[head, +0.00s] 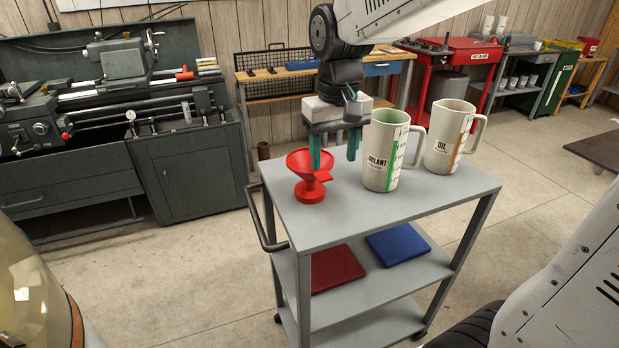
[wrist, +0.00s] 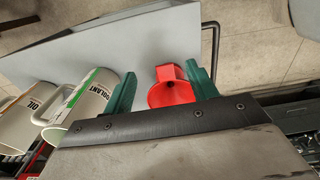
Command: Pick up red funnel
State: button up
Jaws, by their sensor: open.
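The red funnel (head: 311,178) stands on the left end of the grey cart's top (head: 388,222), with its wide cone facing up and a small tab at its right side. My gripper (head: 334,163) points down above the cart with its green fingers apart. In the head view the left finger overlaps the funnel's cone and the right finger is to the right of it, next to the coolant jug. In the wrist view the funnel (wrist: 170,87) shows between the two open fingers (wrist: 162,92), nearer the right one. I cannot tell whether a finger touches it.
A coolant jug (head: 384,155) with a green stripe stands close to the right of my gripper. An oil jug (head: 449,140) stands beyond it. The lower shelf holds a red item (head: 335,268) and a blue item (head: 398,245). A lathe (head: 110,100) is behind at left.

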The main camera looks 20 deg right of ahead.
send_over(321, 172)
jog(key=shift+s+a+f, duration=0.1)
jog(key=shift+a+f, duration=0.1)
jog(key=shift+f, duration=0.35)
jog(key=shift+a+f, duration=0.15)
jog(key=shift+f, duration=0.75)
jog(key=f, duration=0.7)
jog(key=shift+d, duration=0.3)
jog(key=shift+c, duration=0.4)
jog(key=c, duration=1.1)
